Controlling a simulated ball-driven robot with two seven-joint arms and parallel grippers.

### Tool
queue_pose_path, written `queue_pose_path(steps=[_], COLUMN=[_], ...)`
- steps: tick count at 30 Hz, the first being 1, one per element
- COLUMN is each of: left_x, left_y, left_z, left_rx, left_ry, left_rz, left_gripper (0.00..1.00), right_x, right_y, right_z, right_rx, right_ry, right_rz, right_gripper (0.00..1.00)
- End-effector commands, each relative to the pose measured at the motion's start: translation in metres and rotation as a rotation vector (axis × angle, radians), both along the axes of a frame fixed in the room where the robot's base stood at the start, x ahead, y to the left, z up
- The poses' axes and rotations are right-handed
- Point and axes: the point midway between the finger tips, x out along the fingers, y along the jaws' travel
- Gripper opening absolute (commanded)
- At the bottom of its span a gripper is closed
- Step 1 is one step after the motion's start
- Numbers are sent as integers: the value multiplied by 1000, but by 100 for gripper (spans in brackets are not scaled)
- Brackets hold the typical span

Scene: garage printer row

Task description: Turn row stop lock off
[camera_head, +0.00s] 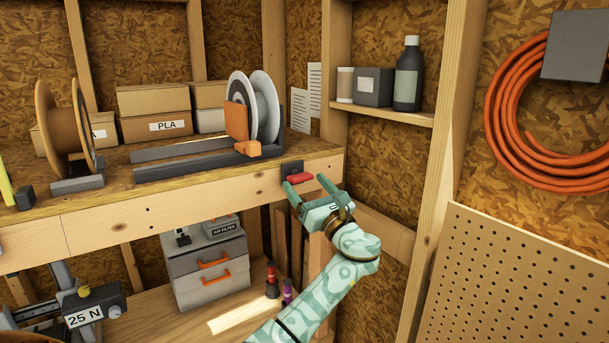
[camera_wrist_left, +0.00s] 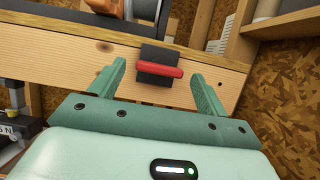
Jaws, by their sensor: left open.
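The row stop lock is a dark grey block (camera_head: 291,168) with a red handle (camera_head: 300,177) on the front edge of the wooden shelf, near its right end. In the left wrist view the dark block (camera_wrist_left: 157,58) and the red bar-shaped handle (camera_wrist_left: 153,69) lie ahead of the fingers; the handle lies nearly level, slightly tilted. My left gripper (camera_head: 308,187) is open, with its fingers pointing at the lock. In the wrist view its two green fingers (camera_wrist_left: 157,88) stand apart on either side of the handle. I see no contact. My right gripper is not in view.
The wooden shelf front (camera_head: 190,200) runs left of the lock. Spools (camera_head: 264,105) and boxes (camera_head: 152,100) stand on the shelf. Below are a grey drawer unit (camera_head: 207,262) and small bottles (camera_head: 272,280). A wooden post (camera_head: 440,190) and pegboard (camera_head: 520,290) stand to the right.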

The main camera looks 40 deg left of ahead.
Motion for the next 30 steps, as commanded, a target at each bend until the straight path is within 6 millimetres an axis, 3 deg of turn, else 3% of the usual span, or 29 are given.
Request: queue_pose_path(steps=[5,13,14,18,19,30], left_x=[4,4,4,4,4,5], left_y=[13,15,15,15,15,15], left_z=[6,5,5,5,5,2], left_rx=[0,-1,-1,-1,-1,-16], left_ry=[1,0,0,1,1,-47], left_rz=[0,0,0,-1,-1,-2], left_gripper=[76,76,74,35,32,32], right_x=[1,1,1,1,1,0], right_y=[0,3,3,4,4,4], right_z=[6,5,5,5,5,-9], right_rx=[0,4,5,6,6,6], right_ry=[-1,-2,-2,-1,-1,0], right_rz=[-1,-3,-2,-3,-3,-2], right_gripper=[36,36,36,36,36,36])
